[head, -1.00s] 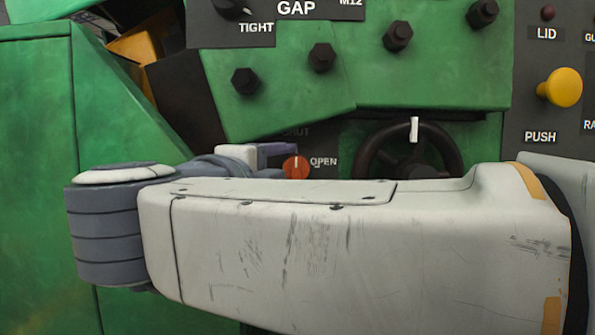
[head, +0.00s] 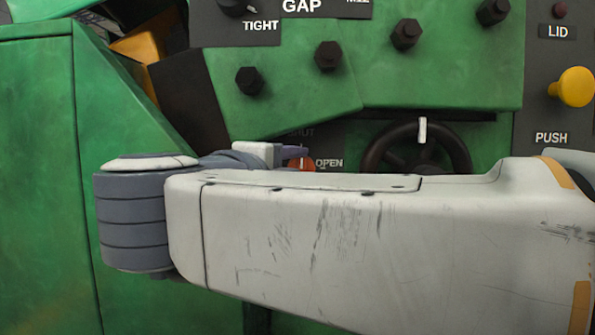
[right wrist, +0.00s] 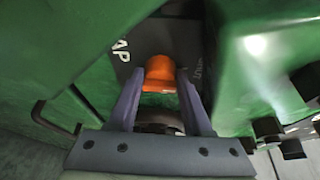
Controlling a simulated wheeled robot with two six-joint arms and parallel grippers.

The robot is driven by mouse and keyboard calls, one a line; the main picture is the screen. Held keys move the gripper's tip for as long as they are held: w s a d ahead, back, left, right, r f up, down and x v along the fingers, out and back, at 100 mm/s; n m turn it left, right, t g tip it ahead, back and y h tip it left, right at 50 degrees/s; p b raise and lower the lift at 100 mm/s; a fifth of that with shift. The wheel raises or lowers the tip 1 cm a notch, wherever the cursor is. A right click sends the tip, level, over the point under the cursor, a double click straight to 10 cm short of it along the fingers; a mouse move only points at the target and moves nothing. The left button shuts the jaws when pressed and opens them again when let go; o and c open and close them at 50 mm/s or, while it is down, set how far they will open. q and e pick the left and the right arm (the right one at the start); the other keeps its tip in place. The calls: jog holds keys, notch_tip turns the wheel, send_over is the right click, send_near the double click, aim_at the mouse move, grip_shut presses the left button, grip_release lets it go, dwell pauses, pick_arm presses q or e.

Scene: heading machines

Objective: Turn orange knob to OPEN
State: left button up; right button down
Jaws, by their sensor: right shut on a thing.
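The orange knob (head: 303,164) sits on a dark plate low on the green machine, in the middle of the head view. Its pale mark looks about upright. The word OPEN (head: 329,163) is to its right, and a dim SHUT (head: 301,131) is above it. My right gripper (head: 294,152) is at the knob, and its purple fingers cover part of it. In the right wrist view the orange knob (right wrist: 160,72) is between the two fingertips of my right gripper (right wrist: 160,80), shut on it. My forearm hides the area below the knob. My left gripper is not in view.
A black handwheel (head: 416,150) with a white mark is right of the knob. Black bolts (head: 328,56) stick out above. A yellow PUSH button (head: 573,87) is at the far right. A green housing (head: 40,160) stands at the left.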

jog(key=shift+d+r+m+g+y+b, duration=0.15)
jog(key=shift+m+g+y+b, duration=0.3)
jog(key=shift+m+y, duration=1.15)
jog(key=shift+d+r+m+g+y+b, duration=0.15)
jog(key=shift+m+g+y, duration=0.45)
jog(key=shift+m, duration=2)
jog(key=shift+d+r+m+g+y+b, duration=0.25)
jog(key=shift+m+g+y, duration=0.55)
jog(key=shift+m, duration=1.3)
jog(key=shift+a+f+t+y, duration=0.1)
jog(key=shift+f+t+y, duration=0.1)
jog(key=shift+t+y, duration=0.1)
jog(key=c, duration=0.6)
grip_release()
